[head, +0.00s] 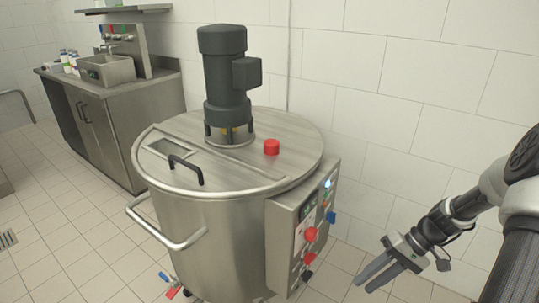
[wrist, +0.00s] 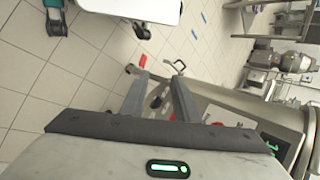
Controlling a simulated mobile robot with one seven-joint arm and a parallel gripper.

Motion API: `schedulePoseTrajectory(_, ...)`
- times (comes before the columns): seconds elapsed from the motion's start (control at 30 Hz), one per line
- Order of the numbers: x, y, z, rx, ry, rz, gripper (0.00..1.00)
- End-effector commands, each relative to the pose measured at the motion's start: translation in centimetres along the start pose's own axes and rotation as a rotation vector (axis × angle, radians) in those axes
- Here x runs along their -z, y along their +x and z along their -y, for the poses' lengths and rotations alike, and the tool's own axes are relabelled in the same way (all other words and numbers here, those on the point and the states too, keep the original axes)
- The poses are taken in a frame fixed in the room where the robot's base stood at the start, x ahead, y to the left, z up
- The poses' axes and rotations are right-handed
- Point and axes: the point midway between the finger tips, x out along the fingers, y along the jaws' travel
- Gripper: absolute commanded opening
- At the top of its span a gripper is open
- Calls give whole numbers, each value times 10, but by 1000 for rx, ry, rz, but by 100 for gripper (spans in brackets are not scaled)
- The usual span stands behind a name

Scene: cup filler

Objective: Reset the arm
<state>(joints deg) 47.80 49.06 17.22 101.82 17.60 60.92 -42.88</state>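My arm comes in from the right edge in the head view. My gripper (head: 365,285) hangs low to the right of the steel vessel, over the tiled floor, with its fingers pointing left and down. In the wrist view my gripper (wrist: 158,76) has its two grey fingers apart, with nothing held between them. The floor and part of the vessel show past the fingertips. In the head view the gripper is clear of the vessel and its control box.
The steel vessel (head: 215,225) carries a dark motor (head: 225,75), a red knob (head: 271,147) and a control box (head: 300,235) with red and blue knobs. A side handle (head: 160,235) juts out left. A counter (head: 115,120) stands behind. White tiled wall lies behind my arm.

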Motion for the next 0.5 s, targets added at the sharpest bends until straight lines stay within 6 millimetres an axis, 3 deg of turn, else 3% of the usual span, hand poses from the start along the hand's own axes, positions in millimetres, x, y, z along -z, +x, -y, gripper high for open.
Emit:
schedulePoseTrajectory(0.03, -1, -17, 20, -92, -24, 11, 28)
schedulePoseTrajectory(0.2, -14, -62, 79, -349, -70, -5, 28)
schedulePoseTrajectory(0.5, -60, -124, 188, -670, -178, -213, 28)
